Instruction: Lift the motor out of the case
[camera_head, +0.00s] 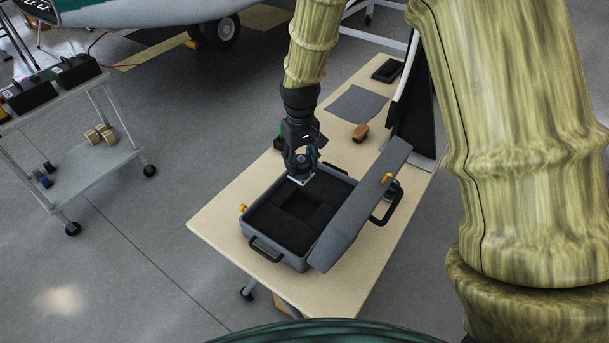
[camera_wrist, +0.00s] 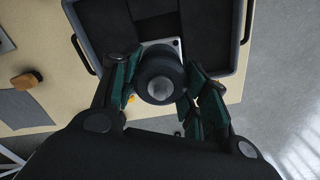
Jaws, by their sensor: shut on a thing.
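The grey case (camera_head: 278,256) stands open on the table, with its lid (camera_head: 350,225) tilted up on the right side. Its black foam holds an empty square recess, which also shows in the wrist view. My gripper (camera_head: 301,176) points down over the far edge of the case. In the wrist view my gripper (camera_wrist: 160,88) is shut on the motor (camera_wrist: 161,76), a dark round body with a grey shaft and a light square plate. The motor appears above the case (camera_wrist: 242,40), beside the recess. In the head view the gripper hides most of the motor.
The beige table (camera_head: 220,215) also carries a grey mat (camera_head: 356,104), a brown-handled brush (camera_head: 361,132) and a black tray (camera_head: 387,70). A dark panel (camera_head: 412,105) stands along the right edge. A cart (camera_head: 85,165) stands left.

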